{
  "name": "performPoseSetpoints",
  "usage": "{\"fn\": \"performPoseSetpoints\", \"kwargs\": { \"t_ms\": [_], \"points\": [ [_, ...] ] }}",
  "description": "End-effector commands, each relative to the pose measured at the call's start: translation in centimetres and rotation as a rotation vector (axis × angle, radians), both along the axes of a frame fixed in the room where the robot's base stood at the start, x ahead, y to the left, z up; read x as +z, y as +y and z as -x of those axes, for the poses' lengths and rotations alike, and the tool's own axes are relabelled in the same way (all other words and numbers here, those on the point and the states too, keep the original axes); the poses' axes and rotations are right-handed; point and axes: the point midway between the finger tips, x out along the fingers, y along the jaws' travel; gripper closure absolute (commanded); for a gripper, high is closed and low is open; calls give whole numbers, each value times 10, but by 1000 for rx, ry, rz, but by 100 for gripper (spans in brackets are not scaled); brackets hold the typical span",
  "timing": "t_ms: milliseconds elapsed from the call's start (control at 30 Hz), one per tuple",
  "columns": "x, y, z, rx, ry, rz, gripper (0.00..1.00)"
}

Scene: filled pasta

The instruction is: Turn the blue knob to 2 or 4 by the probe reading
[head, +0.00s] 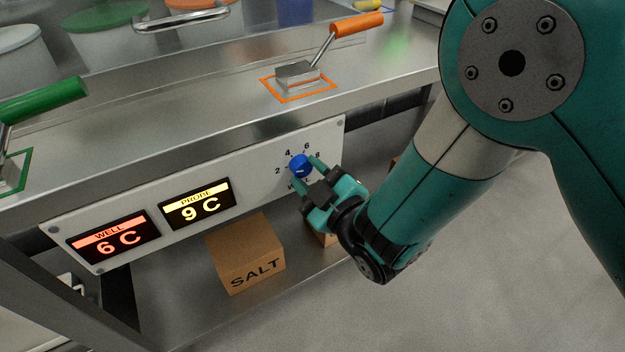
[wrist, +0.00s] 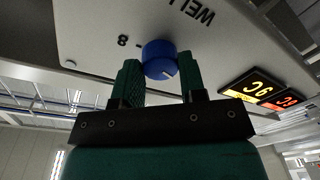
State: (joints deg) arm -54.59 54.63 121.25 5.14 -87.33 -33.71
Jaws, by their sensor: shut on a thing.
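The blue knob (head: 299,162) is on the white control panel (head: 258,163), with 2, 4, 6 and 8 printed around it. My gripper (head: 306,173) is shut on the knob, one finger on each side. In the wrist view, the knob (wrist: 159,57) sits between the green fingers, and a short white mark shows on its face toward the lower right. I cannot tell surely which number the mark points to. The probe display (head: 197,204) reads 9 C in yellow. The well display (head: 114,243) reads 6 C in red-orange.
A SALT box (head: 246,254) stands on the shelf below the panel, with another box (head: 322,234) partly behind my gripper. On the counter are an orange-handled lever (head: 345,32) and a green-handled lever (head: 42,102). Open floor lies at the lower right.

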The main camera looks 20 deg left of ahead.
Motion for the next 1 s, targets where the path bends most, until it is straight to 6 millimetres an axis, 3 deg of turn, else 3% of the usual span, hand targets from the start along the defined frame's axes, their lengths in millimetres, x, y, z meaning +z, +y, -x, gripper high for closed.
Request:
{"fn": "performPoseSetpoints", "kwargs": {
  "t_ms": [433,1000],
  "points": [
    [3,3,0,3,-207,163,86],
    [4,3,0,3,-249,199,86]
  ]
}}
